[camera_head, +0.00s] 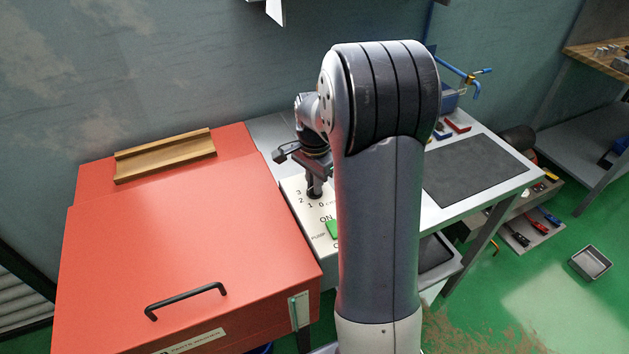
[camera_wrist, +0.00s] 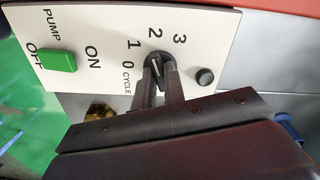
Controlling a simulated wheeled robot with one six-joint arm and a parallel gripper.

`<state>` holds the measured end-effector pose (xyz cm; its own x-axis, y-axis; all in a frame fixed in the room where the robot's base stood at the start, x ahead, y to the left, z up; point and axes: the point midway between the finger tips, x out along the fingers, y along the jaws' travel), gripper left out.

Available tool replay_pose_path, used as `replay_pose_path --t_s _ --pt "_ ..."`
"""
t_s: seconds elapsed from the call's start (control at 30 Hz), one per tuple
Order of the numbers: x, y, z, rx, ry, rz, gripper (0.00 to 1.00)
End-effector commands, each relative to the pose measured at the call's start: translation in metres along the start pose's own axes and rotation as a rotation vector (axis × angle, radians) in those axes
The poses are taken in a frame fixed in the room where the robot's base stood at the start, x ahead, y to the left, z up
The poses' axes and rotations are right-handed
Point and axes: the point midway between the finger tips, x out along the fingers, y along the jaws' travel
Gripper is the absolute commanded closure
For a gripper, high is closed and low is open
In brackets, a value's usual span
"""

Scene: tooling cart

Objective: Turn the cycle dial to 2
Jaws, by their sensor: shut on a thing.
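The cycle dial (camera_wrist: 158,66) is a small dark round knob on a white control panel (camera_wrist: 205,22). The numbers 0, 1, 2 and 3 are printed around it. A light mark on the dial faces up towards the numbers, but the fingers partly hide it and I cannot tell exactly which number it is at. My gripper (camera_wrist: 160,78) is shut on the dial, one finger on each side. In the head view my gripper (camera_head: 314,190) reaches down onto the panel (camera_head: 297,186), and the dial is mostly hidden beneath it.
A green pump switch (camera_wrist: 57,61) sits between ON and OFF on the same panel. A small dark round button (camera_wrist: 205,76) is right of the dial. A red parts washer (camera_head: 170,240) with a black handle (camera_head: 186,300) stands left of the panel.

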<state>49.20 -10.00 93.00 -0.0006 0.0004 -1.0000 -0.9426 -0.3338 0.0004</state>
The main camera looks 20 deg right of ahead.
Motion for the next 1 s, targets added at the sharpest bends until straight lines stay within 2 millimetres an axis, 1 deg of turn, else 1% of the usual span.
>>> replay_pose_path --t_s 0.3,0.5,0.9,0.93,1.0 --pt "-0.0011 -0.0007 -0.0008 0.137 0.003 -0.003 1.0" --pt "-0.001 -0.0008 -0.0009 0.167 0.003 -0.003 1.0" --pt "-0.001 -0.0008 -0.001 0.17 0.003 -0.003 1.0" --pt "-0.001 -0.0008 -0.001 0.17 0.003 -0.003 0.87" --pt "-0.0009 -0.0007 -0.0009 0.17 0.003 -0.003 0.81"
